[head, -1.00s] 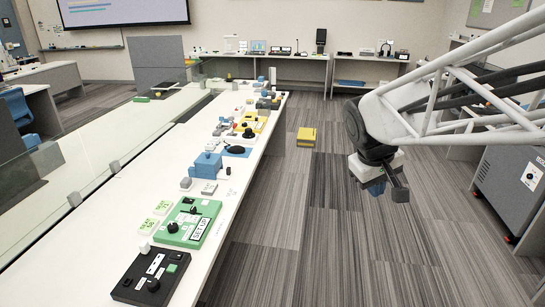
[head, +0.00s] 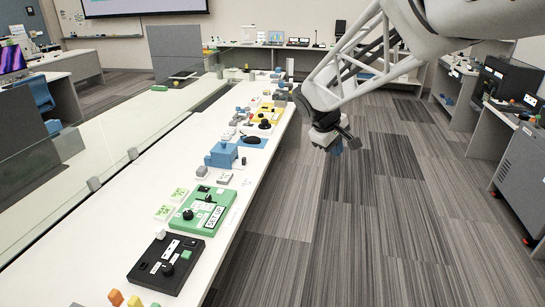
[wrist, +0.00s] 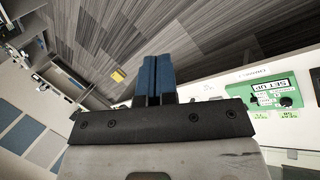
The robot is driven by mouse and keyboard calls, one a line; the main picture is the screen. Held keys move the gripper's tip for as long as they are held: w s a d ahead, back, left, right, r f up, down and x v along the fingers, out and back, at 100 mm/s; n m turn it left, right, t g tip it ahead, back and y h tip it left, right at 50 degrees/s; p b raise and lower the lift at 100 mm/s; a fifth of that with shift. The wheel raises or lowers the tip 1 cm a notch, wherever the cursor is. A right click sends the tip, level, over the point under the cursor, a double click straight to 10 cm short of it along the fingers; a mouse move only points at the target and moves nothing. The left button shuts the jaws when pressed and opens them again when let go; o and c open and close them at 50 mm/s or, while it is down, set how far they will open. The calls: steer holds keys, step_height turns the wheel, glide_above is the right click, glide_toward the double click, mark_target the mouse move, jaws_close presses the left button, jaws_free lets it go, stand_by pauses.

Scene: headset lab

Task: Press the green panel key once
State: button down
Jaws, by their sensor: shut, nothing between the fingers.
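A black panel (head: 148,266) lies on the near part of the long white bench, with a small green square key (head: 186,254) on its right side. Behind it lies a green panel (head: 190,222) with a black knob and a "SET UP" label. The green panel also shows at the right of the wrist view (wrist: 273,105). My gripper (head: 337,148) hangs over the floor to the right of the bench, apart from both panels. In the wrist view its blue fingers (wrist: 157,75) are together and hold nothing. The black panel is not clearly seen there.
A blue box-shaped device (head: 221,155) and several smaller devices stand farther along the bench (head: 222,254). A glass screen (head: 55,195) runs along the left. The striped floor right of the bench is clear.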

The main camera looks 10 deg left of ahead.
steer(key=w+a+f+n, duration=0.3)
steer(key=w+a+f, duration=0.1)
steer(key=w+a, duration=0.4)
steer(key=n+t, duration=0.5)
steer(key=n, duration=0.4)
glide_above(221, 191)
step_height(221, 191, down, 20)
steer(key=shift+s+f, duration=0.1)
steer(key=shift+s, duration=0.05)
steer(key=shift+f, duration=0.15)
steer(key=shift+f, duration=4.25)
